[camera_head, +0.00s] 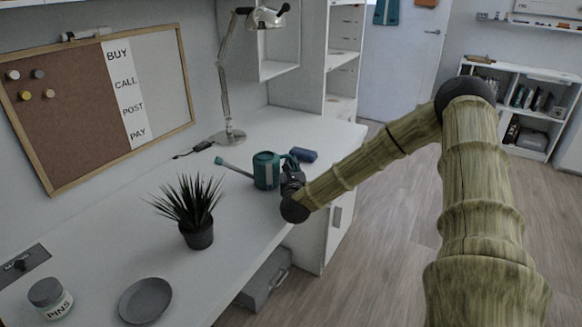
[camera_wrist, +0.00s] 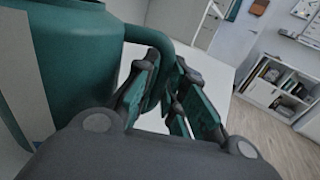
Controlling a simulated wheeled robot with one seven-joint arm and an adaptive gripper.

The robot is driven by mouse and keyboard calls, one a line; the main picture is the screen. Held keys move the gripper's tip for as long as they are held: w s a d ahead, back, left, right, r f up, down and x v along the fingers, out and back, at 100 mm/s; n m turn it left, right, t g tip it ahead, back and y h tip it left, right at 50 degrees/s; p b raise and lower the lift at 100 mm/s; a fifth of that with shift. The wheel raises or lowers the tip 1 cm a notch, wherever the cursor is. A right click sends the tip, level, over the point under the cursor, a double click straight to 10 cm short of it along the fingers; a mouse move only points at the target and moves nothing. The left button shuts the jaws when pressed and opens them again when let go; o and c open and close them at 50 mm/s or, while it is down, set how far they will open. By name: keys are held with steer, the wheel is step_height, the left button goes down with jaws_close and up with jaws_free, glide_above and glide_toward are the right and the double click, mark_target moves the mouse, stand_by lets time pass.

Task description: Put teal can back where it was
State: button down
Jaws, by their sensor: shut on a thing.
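The teal can (camera_head: 266,171) is a small watering can with a pale band and a long spout pointing left. It appears upright on or just above the white desk (camera_head: 120,237), in front of the lamp; I cannot tell whether it touches the top. My gripper (camera_head: 292,172) is at its right side, shut on its handle. In the wrist view the can's body (camera_wrist: 85,55) fills the left, and my gripper's fingers (camera_wrist: 172,95) close around the curved handle. Part of the handle is hidden by the fingers.
A blue object (camera_head: 304,155) lies close behind my gripper. A desk lamp (camera_head: 229,135) stands behind the can, and a spiky potted plant (camera_head: 198,232) stands in front left. A grey plate (camera_head: 145,300) and a pins jar (camera_head: 50,298) sit at the near end.

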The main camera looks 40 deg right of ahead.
steer(key=shift+f, duration=0.15)
steer(key=c, duration=1.5)
jaws_free()
steer(key=shift+r, duration=0.2)
steer(key=v, duration=1.2)
steer(key=shift+b, duration=0.35)
